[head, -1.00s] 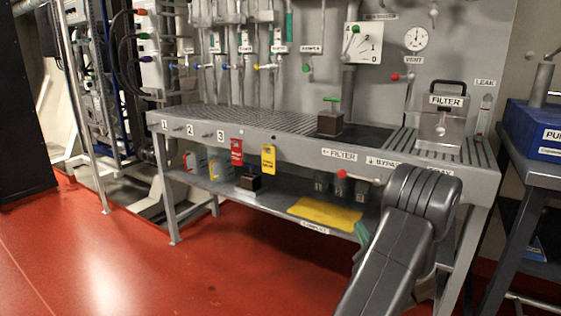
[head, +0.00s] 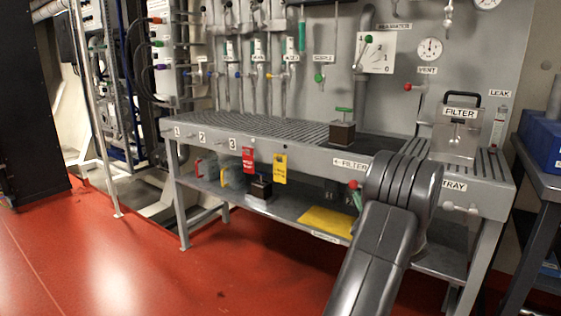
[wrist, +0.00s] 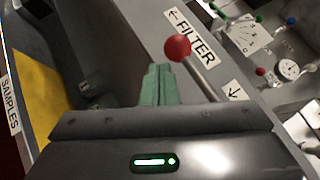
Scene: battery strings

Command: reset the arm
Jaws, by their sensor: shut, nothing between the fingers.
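My gripper (wrist: 157,82) shows in the wrist view as green fingers together, with nothing between them. They point toward the bench front, beside a red-knobbed lever (wrist: 178,48) under the FILTER label; I cannot tell whether they touch it. In the head view my dark grey arm (head: 385,230) rises in front of the bench's right part and mostly hides the gripper. The red knob (head: 353,185) shows just left of the arm.
The grey bench (head: 300,153) has a slatted top and a lower shelf with a yellow mat (head: 326,222). A FILTER box (head: 455,140) stands on its right. A side table (head: 540,170) with a blue box is at the far right. Red floor is clear at left.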

